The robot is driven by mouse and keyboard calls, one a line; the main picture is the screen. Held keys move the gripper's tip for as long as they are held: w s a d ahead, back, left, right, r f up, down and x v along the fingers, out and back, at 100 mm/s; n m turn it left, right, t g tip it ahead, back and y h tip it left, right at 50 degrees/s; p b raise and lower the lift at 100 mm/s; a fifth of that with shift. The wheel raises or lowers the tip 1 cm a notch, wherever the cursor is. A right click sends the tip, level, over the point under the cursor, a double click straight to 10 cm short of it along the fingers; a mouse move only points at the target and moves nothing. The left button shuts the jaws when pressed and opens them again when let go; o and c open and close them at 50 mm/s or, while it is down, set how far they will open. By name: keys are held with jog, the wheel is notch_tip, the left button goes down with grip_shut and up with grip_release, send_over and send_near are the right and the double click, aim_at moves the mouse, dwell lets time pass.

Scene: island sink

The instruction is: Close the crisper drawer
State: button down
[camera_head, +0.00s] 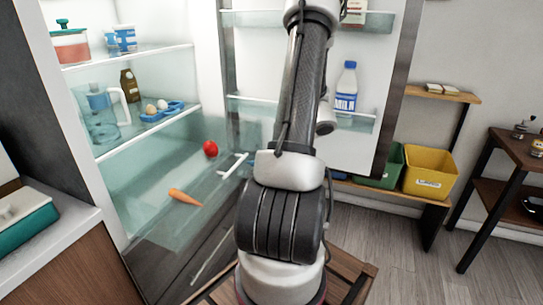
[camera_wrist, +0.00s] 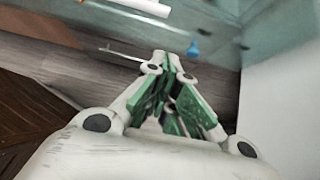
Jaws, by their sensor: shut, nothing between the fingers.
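The crisper drawer (camera_head: 165,222) is a clear, greenish glassy box low in the open fridge in the head view. A carrot (camera_head: 185,196) and a red tomato (camera_head: 210,148) show in the drawer area. In the wrist view, a white bar (camera_wrist: 145,7), probably that handle, is at the top edge. My gripper (camera_wrist: 166,62) is shut and empty below it, apart from the bar.
The open fridge door (camera_head: 395,110) stands right of my arm, with a milk bottle (camera_head: 346,88) on its shelf. A lower handle bar (camera_head: 212,257) is below the drawer. A yellow bin (camera_head: 430,172) stands farther right. A counter (camera_head: 60,245) borders the left.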

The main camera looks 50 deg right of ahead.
jog(key=w+a+f, duration=0.1)
jog(key=w, duration=0.1)
jog(key=w+a+f, duration=0.1)
jog(key=w, duration=0.2)
jog(key=w+f, duration=0.2)
jog(key=shift+w+a+f, duration=0.1)
jog(key=shift+w+a, duration=0.25)
jog(key=shift+a, duration=0.05)
jog(key=shift+w, duration=0.15)
jog(key=w+a, duration=0.3)
jog(key=w, duration=0.6)
jog(key=w+a, duration=0.4)
jog(key=w, duration=0.6)
jog(key=w+a, duration=0.3)
jog(key=w, duration=0.6)
jog(key=shift+w+a, duration=0.35)
jog(key=shift+w, duration=0.05)
jog(key=shift+w+a, duration=0.2)
jog(key=shift+w, duration=0.5)
jog(key=shift+w+a+r, duration=0.1)
jog(key=shift+r, duration=0.15)
